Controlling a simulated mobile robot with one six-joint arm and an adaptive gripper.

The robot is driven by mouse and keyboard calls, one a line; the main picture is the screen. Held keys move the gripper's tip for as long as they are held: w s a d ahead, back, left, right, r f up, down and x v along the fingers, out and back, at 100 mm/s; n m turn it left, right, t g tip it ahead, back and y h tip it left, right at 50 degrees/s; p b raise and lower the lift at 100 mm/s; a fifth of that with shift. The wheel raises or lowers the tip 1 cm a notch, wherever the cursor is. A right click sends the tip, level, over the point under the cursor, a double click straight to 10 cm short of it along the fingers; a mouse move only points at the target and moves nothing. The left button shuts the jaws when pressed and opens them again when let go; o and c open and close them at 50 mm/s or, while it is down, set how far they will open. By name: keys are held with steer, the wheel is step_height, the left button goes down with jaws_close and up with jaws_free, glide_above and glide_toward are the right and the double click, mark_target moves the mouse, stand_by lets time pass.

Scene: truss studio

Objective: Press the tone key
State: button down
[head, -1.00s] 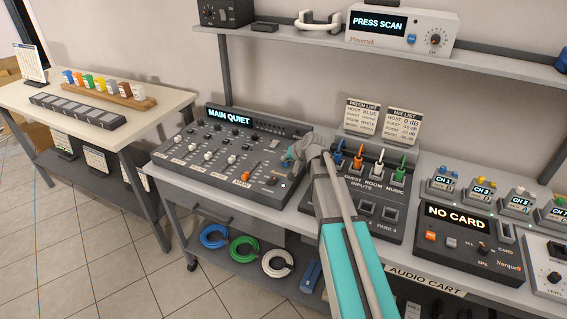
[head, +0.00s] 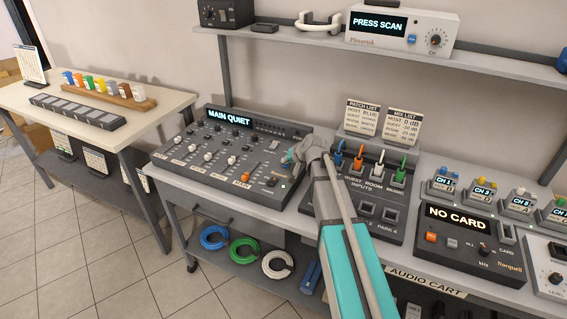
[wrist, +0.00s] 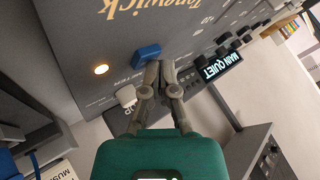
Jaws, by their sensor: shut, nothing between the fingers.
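The mixing console (head: 190,172) stands on the cart, and its screen (head: 229,117) reads MAIN QUIET. In the wrist view the console panel (wrist: 75,25) fills the upper left. A blue key (wrist: 147,53) sits on it, with small lettering that I cannot read, so I cannot tell for sure whether it is the tone key. A white key (wrist: 126,96) lies beside it. My gripper (wrist: 161,66) is shut and empty, its fingertips close beside the blue key. Contact cannot be told. In the head view my arm hides the console's right end.
A lit amber lamp (wrist: 101,69) is on the panel. The patch box (head: 365,205) with several coloured plugs stands right of my arm. A shelf (head: 480,60) runs above, carrying a white unit (head: 402,30). A side table (head: 130,85) stands at left.

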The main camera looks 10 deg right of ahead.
steer(key=shift+r, duration=0.25)
step_height(320, 180, up, 6)
steer(key=p, duration=0.6)
stand_by(0.4)
stand_by(2.3)
